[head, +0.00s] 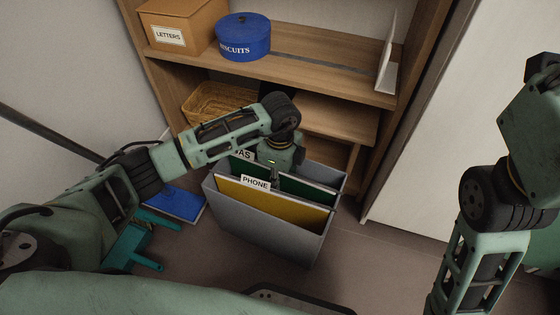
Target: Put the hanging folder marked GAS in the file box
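The grey file box (265,240) stands on the floor in front of the shelf, open at the top. A yellow folder marked PHONE (255,183) hangs in its front part. Behind it a green folder (310,192) shows. A white label ending in "AS" (244,155) shows above green at the box's back left, partly covered by my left arm; its first letter is hidden. My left gripper (274,180) points down over the box, behind the PHONE label. Its fingertips are too small and hidden to tell whether they hold a folder. My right gripper is out of view.
A shelf holds a LETTERS box (180,25), a blue BISCUITS tin (243,38), a white upright piece (387,60) and a wicker basket (215,100). A blue flat item (178,204) lies left of the file box. The floor to its right is clear.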

